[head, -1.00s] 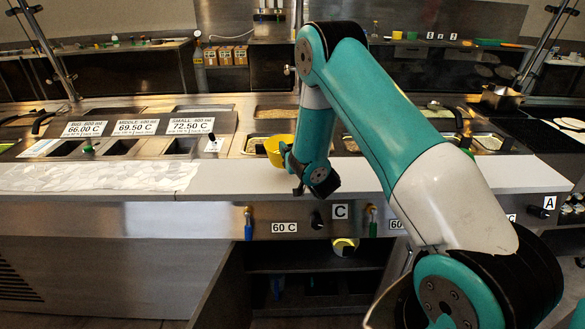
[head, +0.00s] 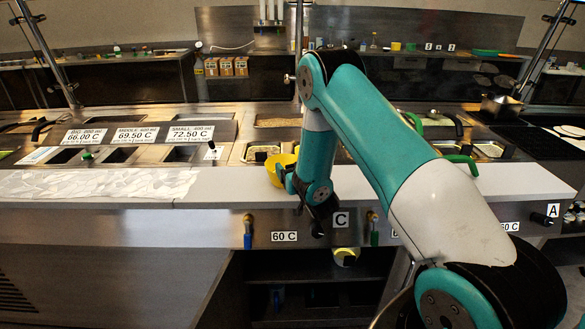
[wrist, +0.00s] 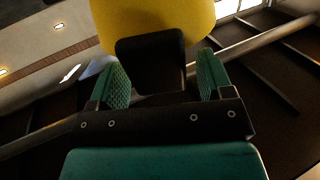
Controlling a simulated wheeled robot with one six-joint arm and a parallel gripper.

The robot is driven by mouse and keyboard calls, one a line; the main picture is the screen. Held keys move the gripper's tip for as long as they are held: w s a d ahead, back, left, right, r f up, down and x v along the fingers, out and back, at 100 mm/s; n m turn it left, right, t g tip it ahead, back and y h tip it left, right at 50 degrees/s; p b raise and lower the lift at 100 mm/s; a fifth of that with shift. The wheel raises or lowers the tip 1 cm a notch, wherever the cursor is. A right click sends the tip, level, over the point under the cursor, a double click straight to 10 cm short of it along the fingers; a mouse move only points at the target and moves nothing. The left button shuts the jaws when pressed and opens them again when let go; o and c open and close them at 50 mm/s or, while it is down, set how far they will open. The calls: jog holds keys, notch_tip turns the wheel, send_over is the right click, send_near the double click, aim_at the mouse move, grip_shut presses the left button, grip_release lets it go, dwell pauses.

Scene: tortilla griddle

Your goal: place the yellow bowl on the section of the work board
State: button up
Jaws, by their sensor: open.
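My gripper (wrist: 163,80) is open, with one finger on each side of the bowl's black block-like grip. In the wrist view the yellow bowl (wrist: 150,22) fills the top middle, beyond the fingers. In the head view my wrist hides the bowl's right side and the fingertips.
A white patterned sheet (head: 95,184) covers the board's left part. Behind the board are the wells with temperature signs (head: 136,135). Taps (head: 248,230) stick out of the counter front. Another yellow object (head: 346,257) is below the counter. Bare board lies left of the bowl.

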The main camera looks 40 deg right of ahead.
jog(key=shift+r, duration=0.2)
jog(key=b+v, duration=0.5)
jog(key=v, duration=0.6)
jog(key=s+a+r+n+g+y, duration=0.1)
jog(key=s+a+r+g+y, duration=0.15)
jog(key=a, duration=0.45)
jog(key=s+a+r+n+g+y, duration=0.1)
jog(key=a+r+g+y, duration=0.1)
jog(key=a+g, duration=0.3)
jog(key=s+a+r+n+g+y, duration=0.1)
jog(key=s+a+r+g+y, duration=0.15)
jog(key=a, duration=0.55)
jog(key=s+a+r+n+g, duration=0.2)
jog(key=s, duration=0.4)
jog(key=s+a+r+n+g, duration=0.1)
jog(key=s+a+n+g, duration=0.1)
jog(key=s, duration=0.5)
jog(key=s+a+r+n+g+y, duration=0.1)
jog(key=s+a+r+n+g, duration=0.1)
jog(key=s, duration=0.4)
jog(key=shift+s+r+g, duration=0.15)
jog(key=shift+r+g, duration=0.2)
jog(key=shift+g, duration=0.45)
jog(key=shift+a, duration=0.15)
